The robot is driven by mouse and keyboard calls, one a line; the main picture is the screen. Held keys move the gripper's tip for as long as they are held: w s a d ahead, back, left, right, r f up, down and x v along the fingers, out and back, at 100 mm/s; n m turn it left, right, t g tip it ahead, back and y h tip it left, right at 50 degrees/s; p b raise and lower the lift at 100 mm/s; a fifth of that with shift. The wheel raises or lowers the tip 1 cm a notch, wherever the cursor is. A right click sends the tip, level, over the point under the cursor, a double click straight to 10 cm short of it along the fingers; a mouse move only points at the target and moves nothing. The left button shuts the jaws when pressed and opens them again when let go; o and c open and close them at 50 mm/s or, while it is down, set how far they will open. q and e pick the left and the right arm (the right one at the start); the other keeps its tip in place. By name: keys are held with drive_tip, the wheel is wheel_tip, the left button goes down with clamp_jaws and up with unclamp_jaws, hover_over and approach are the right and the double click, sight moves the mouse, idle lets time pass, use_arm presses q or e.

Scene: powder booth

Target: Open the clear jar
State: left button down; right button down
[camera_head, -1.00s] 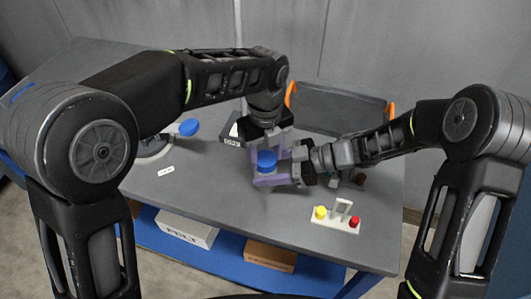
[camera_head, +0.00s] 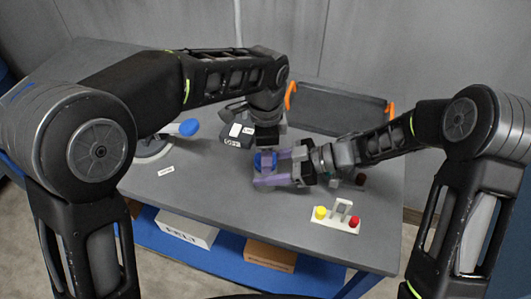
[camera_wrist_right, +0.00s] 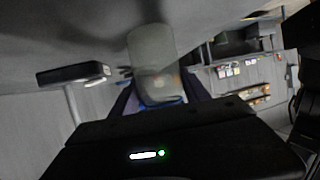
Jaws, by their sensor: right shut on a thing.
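The clear jar (camera_wrist_right: 152,50) shows as a pale see-through cylinder in the right wrist view, with a blue edge (camera_wrist_right: 160,105) at its near end. In the head view its blue lid (camera_head: 265,160) shows between the purple fingers of my right gripper (camera_head: 272,172). The right gripper comes from the right and is shut on the jar. The jar's body is mostly hidden in the head view. My left gripper (camera_head: 266,143) hangs directly over the blue lid. Its fingertips are hidden, so I cannot tell whether they touch the lid.
A dark box (camera_head: 237,133) with white labels stands left of the grippers. A blue-headed item (camera_head: 188,127) is farther left. A white block with yellow and red knobs (camera_head: 336,217) sits at the front right. A grey tray with orange handles (camera_head: 338,106) is behind. The front table middle is clear.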

use_arm(q)
drive_tip(key=n, duration=2.1)
drive_tip(key=shift+r, duration=0.1)
drive_tip(key=n, duration=0.7)
drive_tip(key=shift+r, duration=0.15)
drive_tip(key=shift+r, duration=0.95)
